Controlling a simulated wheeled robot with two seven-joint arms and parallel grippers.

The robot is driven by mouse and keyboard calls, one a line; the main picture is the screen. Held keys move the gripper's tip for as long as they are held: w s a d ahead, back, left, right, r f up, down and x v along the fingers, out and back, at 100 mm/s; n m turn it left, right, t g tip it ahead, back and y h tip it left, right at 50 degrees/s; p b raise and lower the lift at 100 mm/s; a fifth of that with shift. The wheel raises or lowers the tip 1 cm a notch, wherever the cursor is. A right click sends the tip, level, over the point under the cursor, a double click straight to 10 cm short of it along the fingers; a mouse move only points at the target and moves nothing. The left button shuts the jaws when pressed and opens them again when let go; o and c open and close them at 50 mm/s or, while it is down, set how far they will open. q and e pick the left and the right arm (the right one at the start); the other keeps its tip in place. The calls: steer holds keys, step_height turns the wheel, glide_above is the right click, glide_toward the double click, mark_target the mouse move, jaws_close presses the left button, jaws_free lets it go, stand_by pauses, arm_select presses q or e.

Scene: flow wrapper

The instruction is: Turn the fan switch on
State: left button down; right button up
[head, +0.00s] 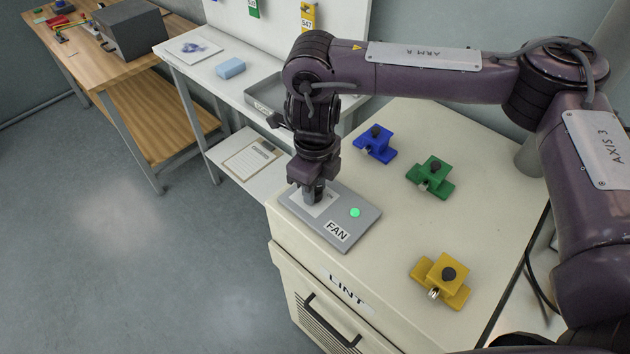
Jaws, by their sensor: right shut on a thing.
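The grey fan switch plate (366,232) lies on the cream cabinet top, with a label reading FAN (337,231) at its front. A round green light (355,212) on the plate glows. My right gripper (315,190) points down over the left back part of the plate, above a pale label area. It is shut on the fan switch's knob, which the fingers mostly hide, so its angle cannot be told. My left gripper is not in view.
A blue block (375,144), a green block (431,177) and a yellow block (441,281), each with a black knob, sit on the cabinet top. A LINT drawer (318,306) is below. A white bench (207,63) stands behind left; the floor at left is clear.

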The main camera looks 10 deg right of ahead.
steer(key=shift+w+r+m+p, duration=0.15)
steer(key=shift+m+p, duration=0.3)
steer(key=shift+m, duration=0.65)
steer(key=o, duration=1)
steer(key=shift+c, duration=0.2)
step_height(320, 180, up, 8)
steer(key=shift+f, duration=0.15)
